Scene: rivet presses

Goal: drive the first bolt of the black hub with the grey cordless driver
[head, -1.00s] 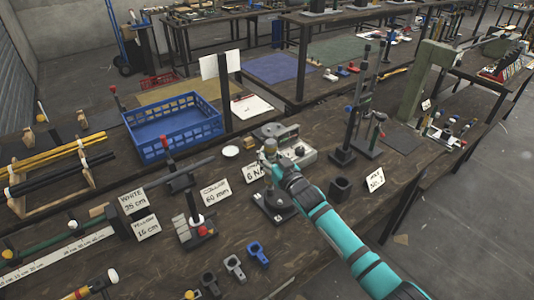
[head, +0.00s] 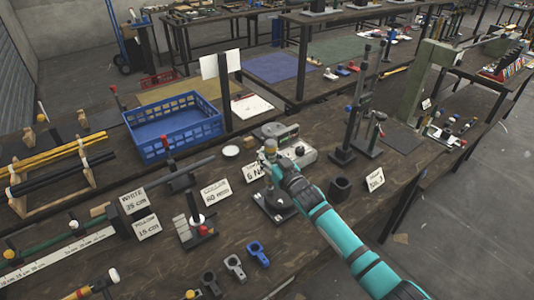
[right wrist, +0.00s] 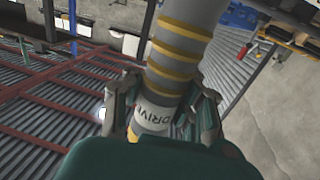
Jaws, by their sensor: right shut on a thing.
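My right gripper (head: 272,160) is over the bench, at the end of the teal arm. In the right wrist view the gripper (right wrist: 160,108) is shut around the grey driver (right wrist: 182,45), which has yellow bands and printed lettering. In the head view the driver is small and mostly hidden by the gripper. Below the gripper is a dark round part on a flat base (head: 272,208), which looks like the black hub. The arm covers part of it. I cannot make out the bolts or whether the driver touches one. My left gripper is not in view.
A grey device (head: 298,152) stands just behind the gripper. A black cup (head: 340,188) and a small card (head: 375,180) are to the right. A card marked 6 N (head: 253,172) is close on the left. Black, grey and blue clamps (head: 235,267) lie in front.

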